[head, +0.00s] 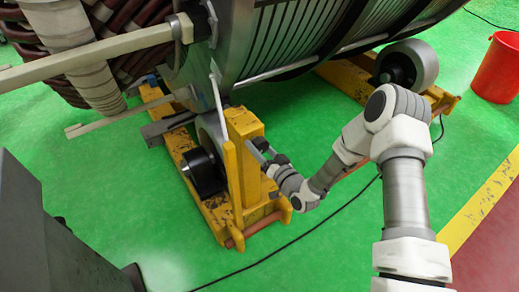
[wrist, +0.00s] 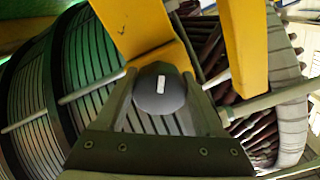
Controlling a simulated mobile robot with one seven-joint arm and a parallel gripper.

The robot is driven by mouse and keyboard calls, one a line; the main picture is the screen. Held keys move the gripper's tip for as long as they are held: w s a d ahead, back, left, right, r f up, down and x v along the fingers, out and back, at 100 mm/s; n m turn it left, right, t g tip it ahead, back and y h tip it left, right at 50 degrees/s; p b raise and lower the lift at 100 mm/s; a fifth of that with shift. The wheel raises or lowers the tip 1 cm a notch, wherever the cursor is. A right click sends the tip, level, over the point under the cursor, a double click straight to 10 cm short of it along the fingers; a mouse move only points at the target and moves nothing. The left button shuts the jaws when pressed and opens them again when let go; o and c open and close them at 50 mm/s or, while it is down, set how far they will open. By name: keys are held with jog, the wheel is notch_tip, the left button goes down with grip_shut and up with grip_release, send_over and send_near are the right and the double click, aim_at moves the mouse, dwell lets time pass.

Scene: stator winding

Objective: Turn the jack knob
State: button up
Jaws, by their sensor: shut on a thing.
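The jack knob (wrist: 160,90) is a dark grey round knob with a white rectangular mark, in the middle of the wrist view. My gripper (wrist: 158,82) has one finger on each side of it and is shut on it. In the head view my gripper (head: 264,151) reaches in from the right to the yellow jack stand (head: 246,132). There the knob is too small and too covered by the fingers to make out. The white mark lies slightly tilted, close to upright, in the wrist view.
The large stator (head: 262,45) rests above the yellow roller frame (head: 186,160). A black roller (head: 204,171) sits left of the stand. A black cable (head: 290,243) crosses the green floor. A red bucket (head: 497,68) stands far right.

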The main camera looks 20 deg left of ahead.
jog(key=m+b, duration=0.1)
jog(key=m, duration=0.5)
jog(key=shift+r+m+b, duration=0.1)
jog(key=shift+m+b, duration=0.2)
jog(key=shift+b, duration=0.1)
jog(key=m, duration=0.2)
jog(key=m+b, duration=0.1)
jog(key=m, duration=0.2)
jog(key=shift+s+a+r, duration=0.1)
jog(key=shift+r, duration=0.1)
jog(key=shift+m, duration=0.3)
jog(key=o, duration=1.4)
jog(key=shift+c, duration=0.2)
jog(key=shift+s, duration=0.1)
jog(key=p+v, duration=0.3)
jog(key=v, duration=1.4)
jog(key=shift+s, duration=0.15)
